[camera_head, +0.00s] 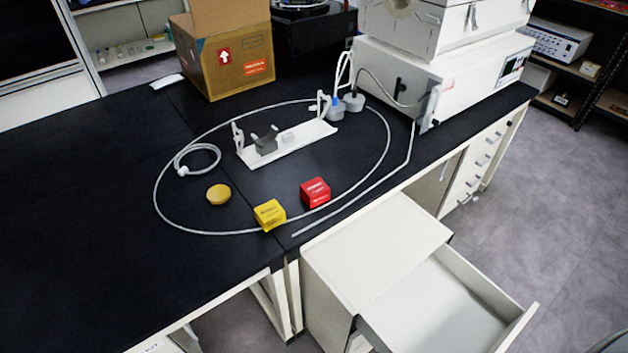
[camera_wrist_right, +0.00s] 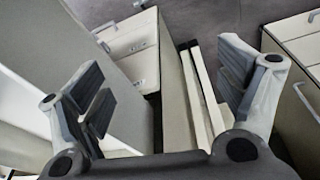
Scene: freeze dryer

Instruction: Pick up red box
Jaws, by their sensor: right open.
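The red box (camera_head: 315,192) sits on the black bench top, near its front edge, with a white tube passing close by it. A yellow box (camera_head: 270,214) stands to its left, a short gap away. My right gripper (camera_wrist_right: 160,92) shows in the right wrist view with its two fingers wide apart and nothing between them. Cabinets and drawers lie beyond the fingers there, and the red box is not in that view. Neither gripper shows in the head view, so my left gripper is out of sight.
A round yellow lid (camera_head: 218,194) and a white stand (camera_head: 288,143) sit inside the tube loop. A cardboard box (camera_head: 228,58) and a white machine (camera_head: 432,78) stand behind. An open drawer (camera_head: 440,300) juts out below the front edge. The bench's left part is clear.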

